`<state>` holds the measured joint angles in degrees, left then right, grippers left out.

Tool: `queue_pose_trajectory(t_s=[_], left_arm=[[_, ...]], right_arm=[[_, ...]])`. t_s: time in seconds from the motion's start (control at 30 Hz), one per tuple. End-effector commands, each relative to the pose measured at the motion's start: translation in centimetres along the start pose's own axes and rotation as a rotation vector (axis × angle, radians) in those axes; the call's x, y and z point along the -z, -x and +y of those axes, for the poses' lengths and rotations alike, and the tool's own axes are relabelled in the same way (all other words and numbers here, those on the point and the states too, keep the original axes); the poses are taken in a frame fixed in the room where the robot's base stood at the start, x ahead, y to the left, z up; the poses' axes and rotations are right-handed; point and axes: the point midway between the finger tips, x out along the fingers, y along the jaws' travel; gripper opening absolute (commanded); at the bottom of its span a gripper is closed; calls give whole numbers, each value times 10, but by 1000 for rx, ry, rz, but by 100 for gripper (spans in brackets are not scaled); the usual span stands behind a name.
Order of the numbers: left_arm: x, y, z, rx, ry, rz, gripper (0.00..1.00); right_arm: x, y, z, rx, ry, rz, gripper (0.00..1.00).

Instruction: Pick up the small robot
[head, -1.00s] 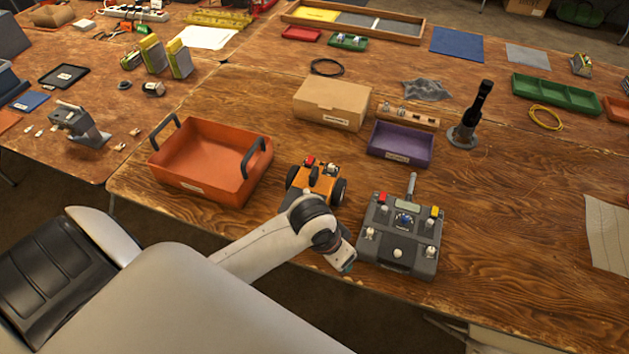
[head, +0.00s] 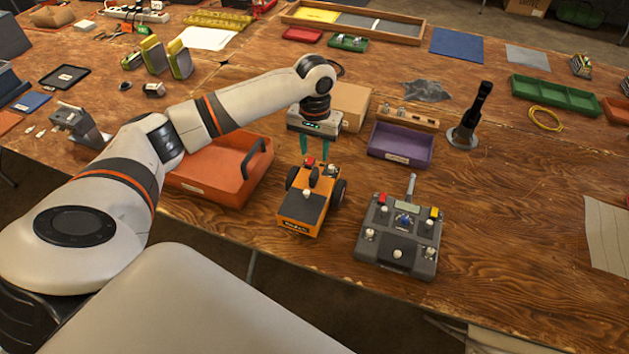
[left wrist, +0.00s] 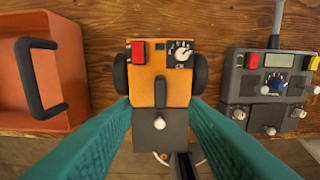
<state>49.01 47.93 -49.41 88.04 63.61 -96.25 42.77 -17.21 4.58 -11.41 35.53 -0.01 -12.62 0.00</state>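The small robot (head: 304,205) is orange with black wheels, a dark front deck, a red button and a knob. It stands on the wooden table between the orange tray and the grey remote control. My left gripper (head: 315,156) is above its rear end, pointing down, with its teal fingers apart. In the left wrist view the small robot (left wrist: 160,88) shows between the open fingers (left wrist: 160,112), and nothing is held. I cannot tell whether the fingertips touch it. My right gripper is not in view.
The orange tray (head: 205,188) with black handles is close on the left. The grey remote control (head: 385,252) with an upright antenna is close on the right. A purple bin (head: 398,158) and a cardboard box (head: 352,102) stand behind. The table at right is largely clear.

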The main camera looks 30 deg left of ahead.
Motion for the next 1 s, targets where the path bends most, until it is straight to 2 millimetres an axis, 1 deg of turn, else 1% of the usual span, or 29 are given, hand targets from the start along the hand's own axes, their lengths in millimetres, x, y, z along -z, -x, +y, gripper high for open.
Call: queue_pose_trajectory(t_s=[0.1, 0.2, 0.37, 0.53, 0.63, 0.77, 0.93, 0.97, 1.0], left_arm=[[0, -19, 0, -1, 0, 2, 40], [0, -30, 0, 0, -1, 0, 40], [1, -40, 0, -1, -2, 0, 40], [2, -65, 0, -1, -3, 0, 40], [2, -79, 0, -1, -2, 0, 40], [2, -86, 0, 0, -3, -2, 40], [2, -87, 0, 0, -3, -3, 40], [2, -87, 0, 0, -3, -3, 38], [2, -87, 0, 0, -4, -3, 32]], right_arm=[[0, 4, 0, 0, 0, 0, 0], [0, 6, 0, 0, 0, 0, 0], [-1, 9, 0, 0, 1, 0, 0], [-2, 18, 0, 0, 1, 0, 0], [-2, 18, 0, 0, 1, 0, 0], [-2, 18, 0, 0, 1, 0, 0], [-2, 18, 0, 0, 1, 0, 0], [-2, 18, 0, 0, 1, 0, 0], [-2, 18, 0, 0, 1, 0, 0]])
